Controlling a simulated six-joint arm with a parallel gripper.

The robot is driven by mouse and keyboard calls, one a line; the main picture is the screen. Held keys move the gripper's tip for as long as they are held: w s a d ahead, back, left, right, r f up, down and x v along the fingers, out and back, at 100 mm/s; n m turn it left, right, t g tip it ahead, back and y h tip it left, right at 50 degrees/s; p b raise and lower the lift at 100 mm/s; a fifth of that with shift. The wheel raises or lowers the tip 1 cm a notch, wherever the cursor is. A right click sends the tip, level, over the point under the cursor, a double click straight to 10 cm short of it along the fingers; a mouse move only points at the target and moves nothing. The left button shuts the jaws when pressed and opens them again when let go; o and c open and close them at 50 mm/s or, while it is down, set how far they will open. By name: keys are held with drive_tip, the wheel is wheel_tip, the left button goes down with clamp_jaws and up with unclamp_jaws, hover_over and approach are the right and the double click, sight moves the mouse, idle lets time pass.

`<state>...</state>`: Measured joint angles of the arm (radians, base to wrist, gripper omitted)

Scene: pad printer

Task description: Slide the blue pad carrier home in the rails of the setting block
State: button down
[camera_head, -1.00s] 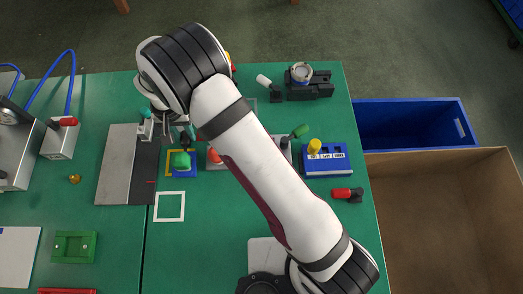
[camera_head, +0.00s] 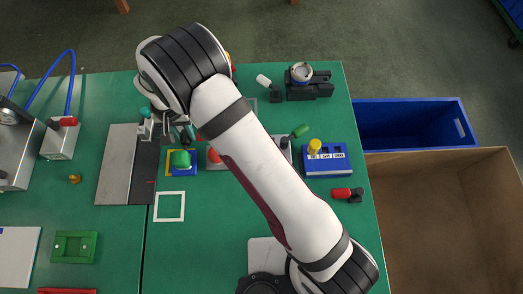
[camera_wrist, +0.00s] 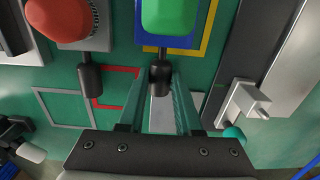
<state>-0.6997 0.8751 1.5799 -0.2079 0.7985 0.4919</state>
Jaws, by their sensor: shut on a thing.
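The blue pad carrier (camera_wrist: 184,40) bears a green pad (camera_wrist: 170,14) and has a black handle (camera_wrist: 160,78). My gripper (camera_wrist: 160,80) is shut on that handle, its teal fingers on either side. In the head view the carrier (camera_head: 184,171) lies by a yellow outline on the green table; my arm partly covers the gripper there. A pale grey plate with a dark strip (camera_wrist: 265,45) lies right of the carrier in the wrist view. I cannot tell for certain which thing is the setting block, and no rails show clearly.
A red pad unit (camera_wrist: 72,12) with its own black handle stands close left of the carrier in the wrist view. A metal clamp (camera_wrist: 244,103) with a teal knob stands at the right. In the head view, bare table lies around the white square outline (camera_head: 169,219).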

idle(0.3)
drive_tip(key=shift+r, duration=3)
drive_tip(key=w+d+r, duration=0.1)
drive_tip(key=d+r, duration=0.8)
drive_tip(key=d, duration=0.4)
drive_tip(key=w+d+r, duration=0.2)
drive_tip(key=d+r, duration=0.8)
drive_tip(key=d, duration=0.3)
drive_tip(key=shift+g, duration=0.6)
drive_tip(key=w+a+f, duration=0.2)
drive_tip(key=f, duration=0.4)
drive_tip(key=w+a+f, duration=0.2)
drive_tip(key=w+f, duration=0.1)
drive_tip(key=f, duration=0.3)
drive_tip(key=w+a+f, duration=0.2)
drive_tip(key=f, duration=0.5)
drive_tip(key=shift+w, duration=0.25)
